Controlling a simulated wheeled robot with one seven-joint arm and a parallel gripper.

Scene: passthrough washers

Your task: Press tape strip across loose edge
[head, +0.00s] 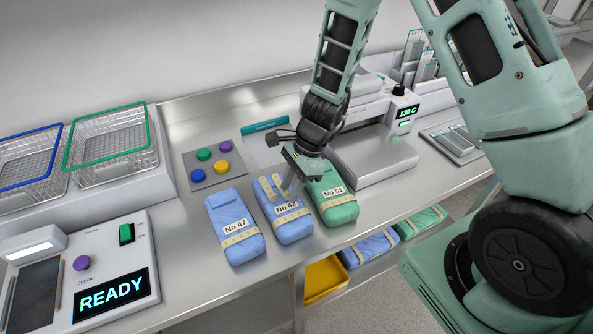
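Three wrapped packs lie in a row on the steel counter (190,265). The blue pack No 47 (233,212) is at the left, a second blue pack (290,230) in the middle, and the green pack No 51 (340,209) at the right. Each has a pale tape band across its lower part. The middle pack also carries short pale tape strips (271,187) near its top; I cannot tell if an edge there is loose. My gripper (291,190) points down at the middle pack's upper right part and hides some of it. Its fingertips are too small to read, and contact is unclear.
A grey plate with coloured buttons (213,165) lies behind the packs. Wire baskets (110,140) stand at the left, above a console reading READY (111,297). A sealing machine (372,155) stands close at the right. More packs (370,248) and a yellow bin (325,279) sit below the counter.

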